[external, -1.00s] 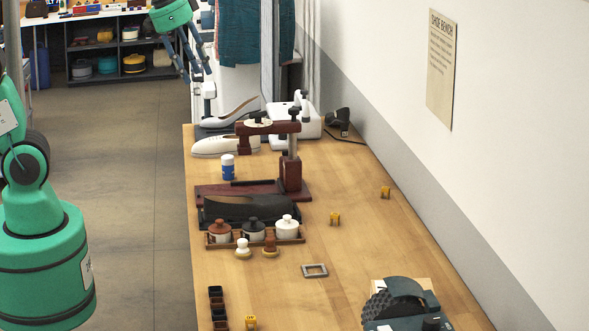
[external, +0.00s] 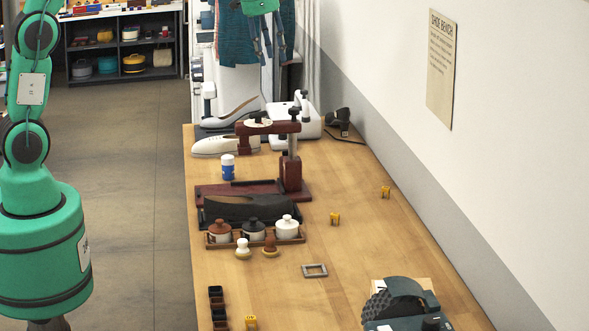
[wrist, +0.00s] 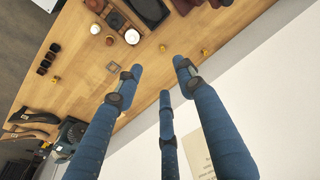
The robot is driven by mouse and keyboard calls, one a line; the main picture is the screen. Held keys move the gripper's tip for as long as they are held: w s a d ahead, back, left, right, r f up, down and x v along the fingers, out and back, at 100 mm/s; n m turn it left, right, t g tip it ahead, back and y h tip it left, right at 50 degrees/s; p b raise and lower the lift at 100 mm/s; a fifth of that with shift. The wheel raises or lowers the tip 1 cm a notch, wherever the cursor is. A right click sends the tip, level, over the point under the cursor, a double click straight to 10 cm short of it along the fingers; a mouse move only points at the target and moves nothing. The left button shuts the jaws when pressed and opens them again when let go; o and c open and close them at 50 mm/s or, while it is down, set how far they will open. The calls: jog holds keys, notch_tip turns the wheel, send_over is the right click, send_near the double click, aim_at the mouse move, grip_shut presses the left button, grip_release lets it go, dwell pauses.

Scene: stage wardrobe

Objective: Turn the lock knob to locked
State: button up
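No part is plainly marked as the lock knob. A dark red wooden press (external: 290,172) stands on the bench, with a post and a horizontal arm. A pale round dial (external: 260,122) with dark marks sits on that arm. A small dark knob (external: 294,112) tops the post. I cannot read either one's setting. My gripper (external: 268,52) is high at the top of the external view, beyond the press and in front of hanging teal cloth. In the wrist view, its blue fingers (wrist: 160,76) are spread apart with nothing held; bench and wall show behind them.
On the bench (external: 360,230) are a jar tray (external: 216,244), a white-and-blue bottle (external: 228,167), white shoe forms (external: 215,146), a square metal frame (external: 314,270) and a dark machine (external: 405,300). A wall (external: 520,110) bounds the right side. The bench's right part is mostly clear.

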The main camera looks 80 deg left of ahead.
jog(key=shift+g, duration=0.9)
jog(key=w+a+f+p, duration=0.2)
jog(key=a+f, duration=0.3)
jog(key=a, duration=0.3)
jog(key=w+a+f+p, duration=0.1)
jog(key=w+a+f, duration=0.3)
jog(key=a+f, duration=0.2)
jog(key=w+a+f+p, duration=0.2)
jog(key=w+a+f, duration=0.2)
jog(key=a, duration=0.6)
jog(key=shift+w+f+p, duration=0.1)
jog(key=shift+f+p, duration=0.2)
jog(key=shift+f, duration=0.65)
jog(key=p, duration=0.2)
send_over(289, 151)
notch_tip(289, 151, down, 9)
jog(key=shift+a+g+h, duration=0.1)
jog(key=shift+g+h, duration=0.2)
jog(key=shift+h, duration=0.1)
jog(key=shift+f, duration=0.15)
notch_tip(289, 151, down, 13)
jog(key=shift+f+p, duration=0.2)
jog(key=shift+p, duration=0.7)
